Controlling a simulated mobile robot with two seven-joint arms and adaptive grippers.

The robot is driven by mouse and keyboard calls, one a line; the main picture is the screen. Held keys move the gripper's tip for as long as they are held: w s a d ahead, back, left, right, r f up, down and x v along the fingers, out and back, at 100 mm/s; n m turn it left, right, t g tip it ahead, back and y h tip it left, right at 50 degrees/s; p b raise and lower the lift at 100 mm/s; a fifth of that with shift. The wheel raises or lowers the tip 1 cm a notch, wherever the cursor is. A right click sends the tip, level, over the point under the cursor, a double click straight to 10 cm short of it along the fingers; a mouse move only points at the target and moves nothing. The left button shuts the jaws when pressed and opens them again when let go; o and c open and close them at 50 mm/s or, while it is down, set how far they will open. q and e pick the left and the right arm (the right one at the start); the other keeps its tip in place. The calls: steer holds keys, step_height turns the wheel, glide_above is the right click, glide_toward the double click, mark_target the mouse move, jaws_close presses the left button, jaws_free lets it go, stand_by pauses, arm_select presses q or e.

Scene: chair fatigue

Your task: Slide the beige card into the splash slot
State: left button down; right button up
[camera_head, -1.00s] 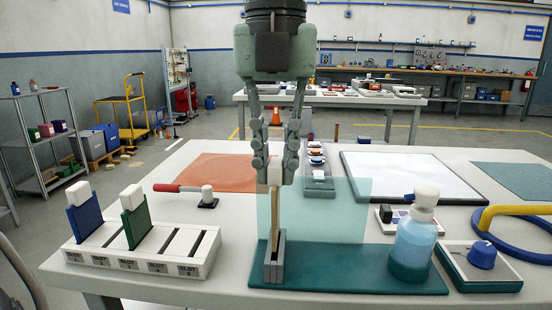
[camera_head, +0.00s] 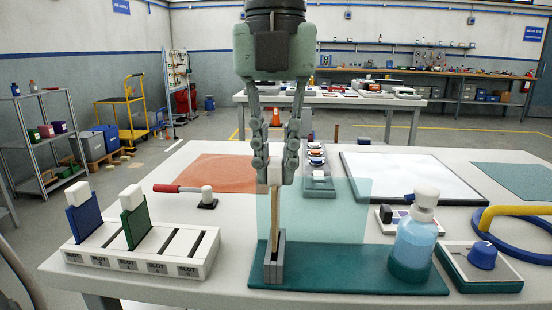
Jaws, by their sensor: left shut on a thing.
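The beige card (camera_head: 276,213) stands upright and nearly edge-on to the camera, with a white block (camera_head: 275,174) at its top. My left gripper (camera_head: 275,165) comes down from above and is shut on the card's white block. The card's lower end is at the narrow grey slot holder (camera_head: 273,264) on a teal base (camera_head: 355,278); it appears to sit between the holder's walls, but how deep I cannot tell. A clear splash panel (camera_head: 325,215) stands beside and behind it. My right gripper is not in view.
A white rack (camera_head: 150,250) at left holds a blue card (camera_head: 84,219) and a green card (camera_head: 136,224); its other slots are empty. A blue-liquid bottle (camera_head: 413,240) stands at the base's right end. A knob box (camera_head: 480,262) is farther right.

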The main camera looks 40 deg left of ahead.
mark_target(276, 189)
arm_select(q)
steer(key=shift+f+b, duration=1.7)
steer(key=shift+f, duration=0.35)
steer(key=c, duration=1.4)
jaws_free()
step_height(276, 189, up, 12)
steer(key=shift+r, duration=0.1)
